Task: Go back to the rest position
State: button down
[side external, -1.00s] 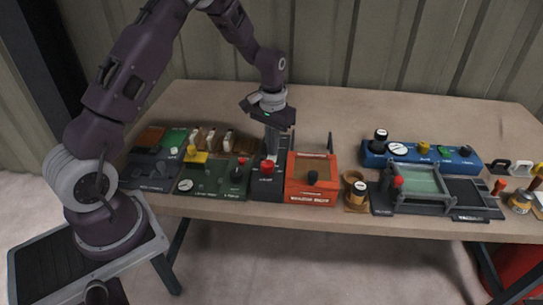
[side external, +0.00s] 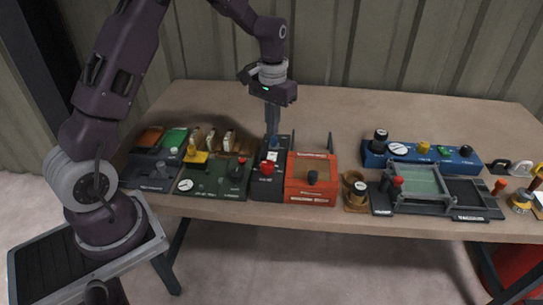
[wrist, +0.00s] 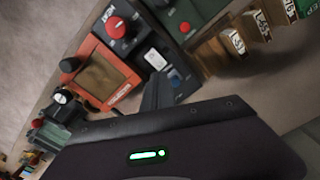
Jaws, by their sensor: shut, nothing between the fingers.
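My gripper (side external: 271,132) points straight down above the dark control panel (side external: 268,185) with the red knob (side external: 267,167). Its fingers are together and hold nothing. The fingertips look a little above or near the back of that panel, by a small blue button; I cannot tell the exact gap. In the wrist view the gripper's fingers (wrist: 150,97) show in front of the panel, with the red knob (wrist: 117,27) and a blue button (wrist: 175,77) close by.
An orange box (side external: 311,179) stands just right of the dark panel. A green panel with a gauge (side external: 215,179) is on the left. A blue gauge box (side external: 421,156) and a framed tray (side external: 419,182) stand on the right. The table's back (side external: 350,105) is clear.

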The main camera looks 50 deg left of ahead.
jog(key=s+d+r+m+t, duration=0.1)
jog(key=s+d+r, duration=0.3)
jog(key=s+r, duration=0.3)
jog(key=s+d+r+t, duration=0.2)
jog(key=s+d+r, duration=0.25)
jog(key=r, duration=0.35)
jog(key=s+d+r+m+t, duration=0.1)
jog(key=s+d+m+t, duration=0.1)
jog(key=s, duration=1.4)
jog(key=shift+s+d+r+t, duration=0.15)
jog(key=shift+d+r+t, duration=0.15)
jog(key=shift+d, duration=0.35)
